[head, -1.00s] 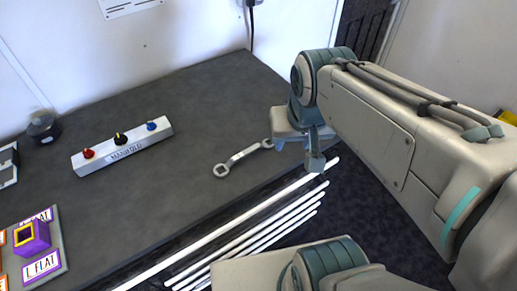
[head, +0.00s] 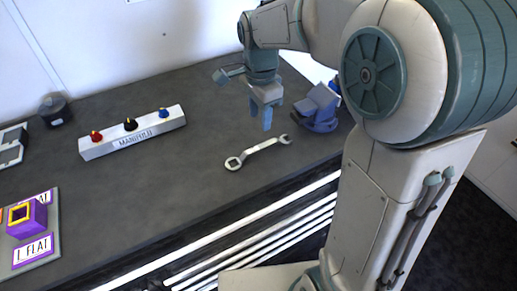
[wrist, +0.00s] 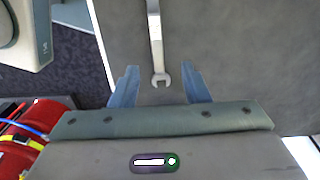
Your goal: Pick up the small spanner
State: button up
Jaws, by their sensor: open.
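The small spanner (head: 258,152) lies flat on the dark grey worktop, silver, with a ring end at the lower left and an open-jaw end at the upper right. My gripper (head: 262,118) is above the worktop, just behind the spanner in the head view, pointing down. In the wrist view, my gripper (wrist: 159,88) shows two blue fingers spread apart. The spanner (wrist: 155,40) runs up the picture there, with its open-jaw end between the fingertips in the picture. Nothing is held.
A white manifold block (head: 133,133) with red, black and blue knobs stands to the left on the worktop (head: 150,200). A blue vise-like object (head: 318,108) is close on the right of my gripper. A purple block (head: 27,218) sits on a labelled plate at far left.

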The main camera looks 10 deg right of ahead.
send_over(259, 147)
jog(key=f, duration=0.4)
jog(key=shift+w+d+f, duration=0.15)
jog(key=shift+w+f, duration=0.2)
jog(key=f, duration=0.3)
jog(key=f+p, duration=0.1)
jog(key=f, duration=0.1)
jog(key=shift+s, duration=0.35)
jog(key=shift+f, duration=0.15)
jog(key=shift+f+b, duration=0.25)
jog(key=shift+b, duration=0.1)
grip_shut()
